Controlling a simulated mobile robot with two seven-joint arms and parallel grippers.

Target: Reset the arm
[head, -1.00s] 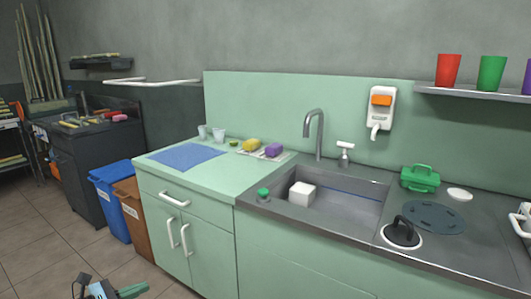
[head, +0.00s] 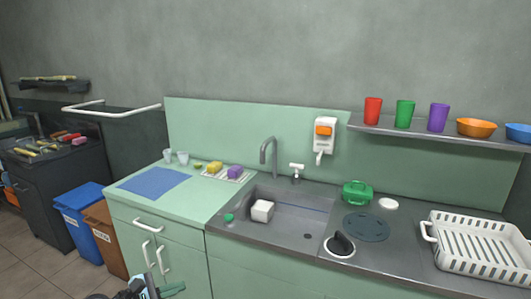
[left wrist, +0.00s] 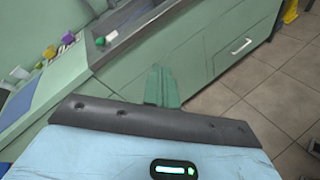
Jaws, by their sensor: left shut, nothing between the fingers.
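My left gripper (head: 172,289) shows at the bottom edge of the head view, low in front of the green cabinet and apart from it. In the left wrist view its green fingers (left wrist: 162,88) are together and hold nothing. Most of the left arm is out of frame. My right gripper is in neither view.
A green counter (head: 205,195) with a blue mat (head: 153,182) adjoins a metal sink (head: 285,222) holding a white block (head: 262,211). A white dish rack (head: 478,245) stands at right. A shelf (head: 435,131) holds cups and bowls. Blue (head: 78,222) and brown (head: 106,238) bins stand left.

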